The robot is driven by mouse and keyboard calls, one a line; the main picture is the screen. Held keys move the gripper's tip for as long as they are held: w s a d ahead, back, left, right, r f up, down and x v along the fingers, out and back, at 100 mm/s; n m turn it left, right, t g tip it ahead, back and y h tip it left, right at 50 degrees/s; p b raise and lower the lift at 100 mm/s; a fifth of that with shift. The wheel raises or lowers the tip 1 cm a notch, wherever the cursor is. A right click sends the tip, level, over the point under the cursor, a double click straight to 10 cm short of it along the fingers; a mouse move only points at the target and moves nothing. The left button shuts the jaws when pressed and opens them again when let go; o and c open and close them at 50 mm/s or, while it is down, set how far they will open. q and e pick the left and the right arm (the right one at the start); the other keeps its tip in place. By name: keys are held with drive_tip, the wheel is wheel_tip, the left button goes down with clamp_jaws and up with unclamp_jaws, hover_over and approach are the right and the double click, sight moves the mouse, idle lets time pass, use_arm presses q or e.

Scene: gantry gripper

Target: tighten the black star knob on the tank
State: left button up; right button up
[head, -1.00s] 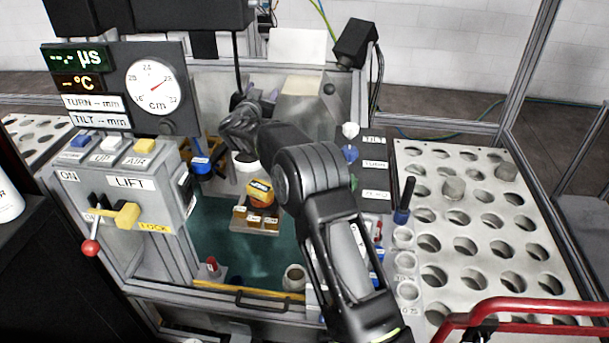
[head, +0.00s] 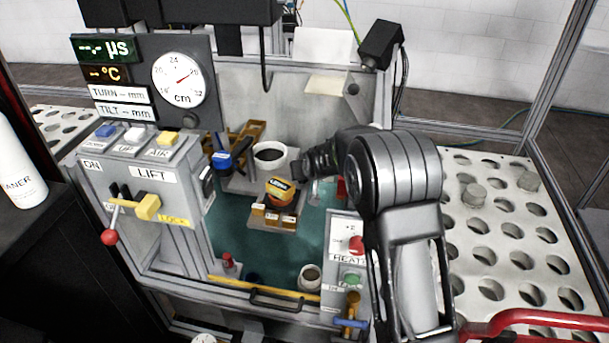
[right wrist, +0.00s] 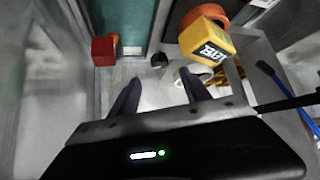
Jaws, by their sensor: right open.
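My right gripper (head: 312,160) is over the tank, above its teal floor (head: 235,225), at the end of the arm coming from the right; the arm hides part of the tank's right side. In the right wrist view my right gripper (right wrist: 160,92) has its two dark fingers apart with nothing between them. A small dark knob-like piece (right wrist: 159,60) shows just beyond the fingertips, apart from them. I cannot tell for certain that it is the star knob, and I cannot pick the knob out in the head view. My left gripper is not in view.
A yellow-and-orange labelled piece (head: 279,190) stands on a small block in the tank; a similar yellow block (right wrist: 208,42) is close to the gripper. A white pot (head: 270,157) stands behind. A red block (right wrist: 104,50) is left of the fingers. The lift panel (head: 150,190) borders the left.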

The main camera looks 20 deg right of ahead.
drive_tip(key=p+x, duration=0.1)
drive_tip(key=x, duration=0.6)
drive_tip(key=shift+w+f, duration=0.25)
drive_tip(key=shift+f, duration=0.05)
drive_tip(key=shift+c, duration=0.2)
clamp_jaws()
